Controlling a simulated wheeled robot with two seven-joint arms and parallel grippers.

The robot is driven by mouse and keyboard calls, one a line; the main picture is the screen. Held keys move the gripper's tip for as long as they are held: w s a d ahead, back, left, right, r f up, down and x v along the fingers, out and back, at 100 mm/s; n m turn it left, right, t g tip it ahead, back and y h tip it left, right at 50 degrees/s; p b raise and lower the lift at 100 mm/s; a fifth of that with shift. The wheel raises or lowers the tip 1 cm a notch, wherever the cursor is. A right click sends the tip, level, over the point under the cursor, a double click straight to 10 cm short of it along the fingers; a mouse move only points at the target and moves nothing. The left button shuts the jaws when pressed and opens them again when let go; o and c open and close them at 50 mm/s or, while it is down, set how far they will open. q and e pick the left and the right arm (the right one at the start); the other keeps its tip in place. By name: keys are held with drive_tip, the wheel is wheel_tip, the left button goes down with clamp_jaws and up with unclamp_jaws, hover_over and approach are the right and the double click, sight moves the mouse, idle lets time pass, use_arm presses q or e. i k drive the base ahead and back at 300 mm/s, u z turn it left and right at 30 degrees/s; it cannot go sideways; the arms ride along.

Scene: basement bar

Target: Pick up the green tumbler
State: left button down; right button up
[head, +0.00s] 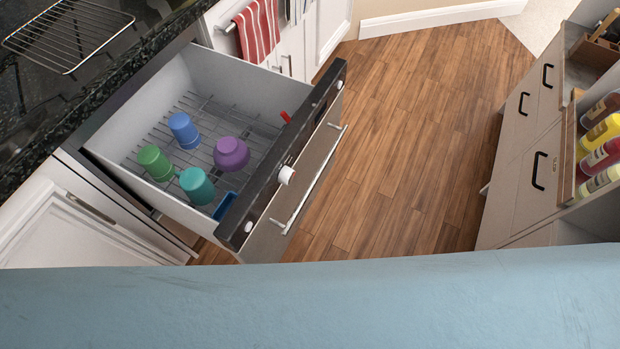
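The green tumbler (156,163) is upside down or tilted on the wire rack (205,112) in a pulled-out drawer (150,88), near its left wall. A teal cup (197,186) is close beside it, to the lower right. A blue tumbler (184,130) is to its upper right, and a purple cup (231,153) is farther right. Neither of my grippers is in the head view, so I cannot see their state.
The drawer front (290,160) has a long handle. A dark counter (60,85) lies at the upper left. A pale blue surface (310,305) fills the bottom. The wooden floor (405,125) is clear up to the right cabinet (530,140), which holds bottles (603,130).

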sight(150, 157)
drive_tip(key=u, duration=0.45)
drive_tip(key=k, duration=0.45)
drive_tip(key=u, duration=0.5)
drive_tip(key=i, duration=0.55)
drive_tip(key=u, duration=0.05)
